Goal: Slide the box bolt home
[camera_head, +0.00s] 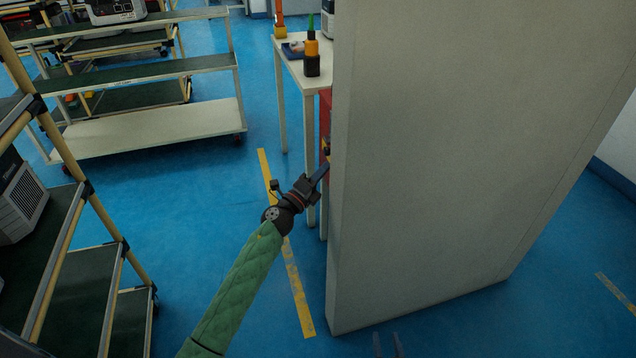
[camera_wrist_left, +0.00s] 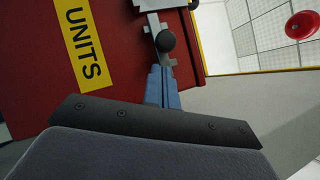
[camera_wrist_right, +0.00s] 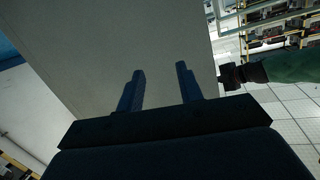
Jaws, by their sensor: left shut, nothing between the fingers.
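The red box (camera_wrist_left: 125,70) with a yellow "UNITS" label fills much of the left wrist view. A metal bolt (camera_wrist_left: 153,21) with a round black knob (camera_wrist_left: 166,41) sits near its edge. My left gripper (camera_wrist_left: 161,70) is shut and empty, its tips just below the knob; I cannot tell if they touch. In the head view a sliver of the red box (camera_head: 325,112) shows past the pale panel, and my left gripper (camera_head: 324,172) reaches the panel's edge. My right gripper (camera_wrist_right: 160,75) is open and empty, facing the panel; its fingertips show at the bottom of the head view (camera_head: 387,345).
The tall pale panel (camera_head: 430,170) blocks the right side. A white table (camera_head: 318,76) with bottles stands behind the red box. Shelf racks (camera_head: 150,130) stand at the left. Blue floor (camera_head: 190,200) is clear between. A red round object (camera_wrist_left: 301,25) is at upper right.

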